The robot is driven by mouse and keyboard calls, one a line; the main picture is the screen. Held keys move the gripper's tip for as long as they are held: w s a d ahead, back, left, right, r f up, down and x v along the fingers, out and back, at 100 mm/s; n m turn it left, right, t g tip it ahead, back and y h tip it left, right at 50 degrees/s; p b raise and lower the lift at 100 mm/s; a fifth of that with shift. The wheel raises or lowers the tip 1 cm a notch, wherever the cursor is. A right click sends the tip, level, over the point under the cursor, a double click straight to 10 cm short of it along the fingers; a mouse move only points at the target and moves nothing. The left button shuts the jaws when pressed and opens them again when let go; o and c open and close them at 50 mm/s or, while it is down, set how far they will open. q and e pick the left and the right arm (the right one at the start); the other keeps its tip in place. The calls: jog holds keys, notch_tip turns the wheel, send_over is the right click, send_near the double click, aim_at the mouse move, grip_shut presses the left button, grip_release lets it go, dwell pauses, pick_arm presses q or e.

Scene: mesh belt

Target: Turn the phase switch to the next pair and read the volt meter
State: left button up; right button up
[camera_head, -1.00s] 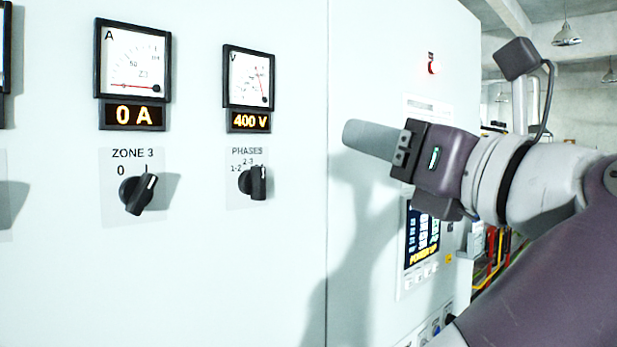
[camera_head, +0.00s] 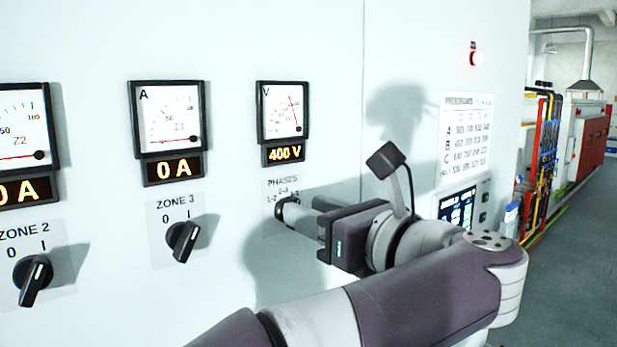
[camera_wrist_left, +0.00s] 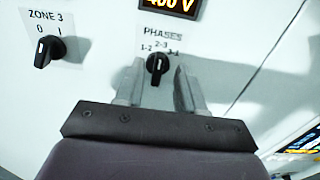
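The black phase switch (camera_wrist_left: 157,65) sits below the PHASES label marked 1-2, 2-3 and 3-1. In the left wrist view its pointer looks roughly upward, towards 2-3. My left gripper (camera_wrist_left: 158,84) is open, with one finger on each side of the knob; I cannot tell whether they touch it. In the head view my left gripper (camera_head: 300,212) is at the panel below the label and mostly hides the switch. The volt meter (camera_head: 283,112) above has a white dial, and its display (camera_head: 285,154) reads 400 V. My right gripper is not in view.
Left of the switch are the ZONE 3 knob (camera_head: 183,240) and its ammeter (camera_head: 167,118), reading 0 A. Further left is the ZONE 2 knob (camera_head: 35,280). A screen (camera_head: 457,209) and a red lamp (camera_head: 476,58) are on the right. Open floor lies beyond the cabinet.

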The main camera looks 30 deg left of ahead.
pick_arm(q)
jog(key=shift+x, duration=1.1)
jog(key=shift+s+d, duration=0.15)
jog(key=shift+d, duration=0.05)
grip_shut()
jog(key=shift+w+d+f+m+b, duration=0.1)
jog(key=shift+w+m+b, duration=0.05)
jog(key=shift+m+b, duration=1.25)
jog(key=shift+w+f+m+b, duration=0.1)
jog(key=shift+m+b, duration=1.1)
jog(key=shift+m, duration=0.35)
jog(key=shift+w+f+m+b, duration=0.1)
jog(key=shift+w+m+b, duration=0.05)
jog(key=shift+m+b, duration=1.25)
jog(key=shift+m, duration=0.25)
grip_release()
